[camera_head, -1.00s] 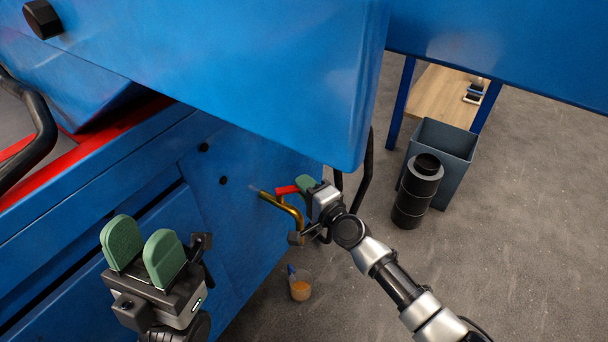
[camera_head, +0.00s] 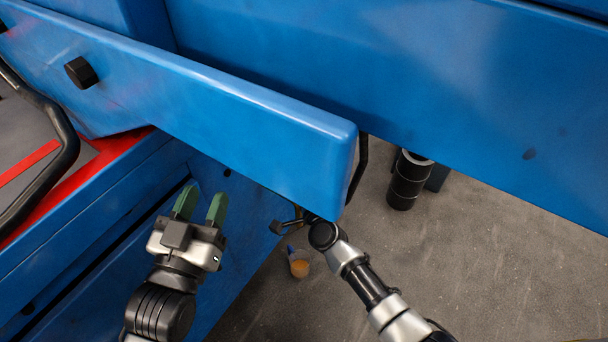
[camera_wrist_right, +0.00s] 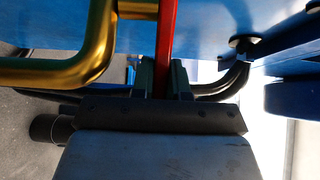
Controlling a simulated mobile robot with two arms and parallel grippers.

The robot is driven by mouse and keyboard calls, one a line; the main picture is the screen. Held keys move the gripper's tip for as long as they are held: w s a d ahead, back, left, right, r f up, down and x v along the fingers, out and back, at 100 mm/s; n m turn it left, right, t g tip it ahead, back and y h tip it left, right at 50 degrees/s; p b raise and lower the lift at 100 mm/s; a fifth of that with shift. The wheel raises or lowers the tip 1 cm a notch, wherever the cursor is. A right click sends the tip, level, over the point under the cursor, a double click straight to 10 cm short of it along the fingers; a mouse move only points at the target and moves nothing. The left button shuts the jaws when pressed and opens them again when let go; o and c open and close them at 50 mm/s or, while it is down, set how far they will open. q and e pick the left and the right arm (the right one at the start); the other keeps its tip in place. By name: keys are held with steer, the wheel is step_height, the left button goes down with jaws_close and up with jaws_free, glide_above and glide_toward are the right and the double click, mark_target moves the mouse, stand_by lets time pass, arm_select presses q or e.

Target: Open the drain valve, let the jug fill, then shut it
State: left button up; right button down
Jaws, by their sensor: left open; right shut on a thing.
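The brass drain pipe (camera_wrist_right: 70,66) with its valve lever, a red bar (camera_wrist_right: 167,35), fills the upper part of the right wrist view. My right gripper (camera_wrist_right: 162,78) is shut on the red lever between its green fingers. In the head view the blue overhang hides the lever and this gripper, and only my right arm shows. The jug (camera_head: 299,265) stands on the floor below, with orange-brown liquid inside; its level is too small to judge. Any stream into it cannot be made out. My left gripper (camera_head: 201,204) is open and empty in front of the blue machine side.
A large blue machine beam (camera_head: 230,125) hangs over the valve area. A black cylinder (camera_head: 408,180) stands on the floor at right, with a dark bin (camera_head: 438,177) partly behind the machine. The grey floor (camera_head: 500,260) at lower right is clear.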

steer(key=shift+s+m+h+p, duration=0.3)
steer(key=shift+m+h+p, duration=0.15)
steer(key=shift+h, duration=0.35)
arm_select(q)
steer(key=shift+s+a+f+g+y, duration=0.1)
steer(key=shift+a+f+g+y, duration=0.1)
steer(key=shift+f+g, duration=0.6)
steer(key=shift+s+a+f+g+y, duration=0.15)
steer(key=shift+f+g+y, duration=0.05)
steer(key=shift+f+g, duration=0.55)
steer(key=shift+s+a+f+g+y, duration=0.1)
steer(key=shift+a+f+g+y, duration=0.1)
steer(key=shift+f+g, duration=0.6)
arm_select(e)
steer(key=shift+s+f+m+t+h, duration=0.1)
steer(key=shift+s+m+t+h, duration=0.1)
steer(key=shift+m+t+h, duration=0.15)
arm_select(q)
steer(key=shift+f, duration=0.2)
arm_select(e)
steer(key=shift+h, duration=0.25)
steer(key=c, duration=1.1)
jaws_free()
